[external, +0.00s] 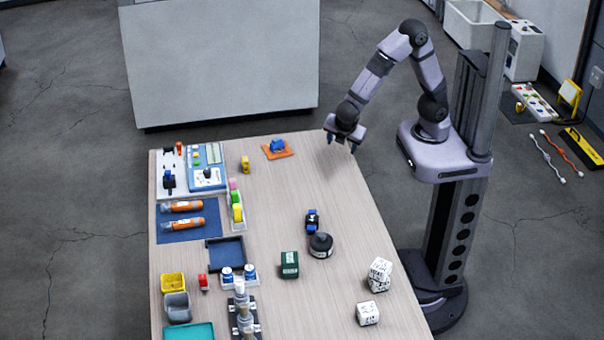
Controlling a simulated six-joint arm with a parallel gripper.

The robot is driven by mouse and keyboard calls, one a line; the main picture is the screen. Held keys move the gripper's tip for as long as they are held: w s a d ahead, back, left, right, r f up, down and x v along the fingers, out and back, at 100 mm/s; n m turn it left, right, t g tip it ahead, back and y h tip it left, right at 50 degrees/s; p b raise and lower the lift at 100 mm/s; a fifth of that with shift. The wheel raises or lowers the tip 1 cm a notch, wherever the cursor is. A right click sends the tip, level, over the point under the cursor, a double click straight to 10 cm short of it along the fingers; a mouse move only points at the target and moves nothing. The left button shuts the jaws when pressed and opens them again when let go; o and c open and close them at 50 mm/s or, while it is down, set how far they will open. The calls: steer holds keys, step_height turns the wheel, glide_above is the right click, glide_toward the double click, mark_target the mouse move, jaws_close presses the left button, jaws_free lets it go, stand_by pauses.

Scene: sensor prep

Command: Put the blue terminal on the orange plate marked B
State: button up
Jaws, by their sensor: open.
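A small blue block-like part (277,146), which looks like the blue terminal, sits on an orange plate (289,151) near the table's far edge. The letter on the plate is too small to read. A second blue and black part (312,221) lies near the middle of the table, by a round black object; I cannot tell exactly what it is. My gripper (341,146) is open and empty, pointing down above the table's far right corner, to the right of the orange plate and apart from it.
A yellow part (245,164) lies left of the plate. A black round object (321,245), a green box (290,265) and white blocks (380,274) stand nearer the camera. Trays and bins line the left side.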

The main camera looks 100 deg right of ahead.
steer(key=s+a+m+y, duration=0.2)
steer(key=s+m, duration=0.1)
steer(key=s+a+m+y, duration=0.1)
steer(key=shift+s+f+m, duration=0.15)
steer(key=shift+m, duration=0.25)
steer(key=a+m+y, duration=0.1)
steer(key=m, duration=0.1)
steer(key=s+a+m+y, duration=0.1)
steer(key=m, duration=0.1)
steer(key=s+a+m+t+y, duration=0.1)
steer(key=a+m, duration=0.1)
steer(key=shift+r, duration=0.2)
step_height(320, 180, up, 14)
steer(key=p, duration=1.3)
steer(key=shift+p, duration=0.4)
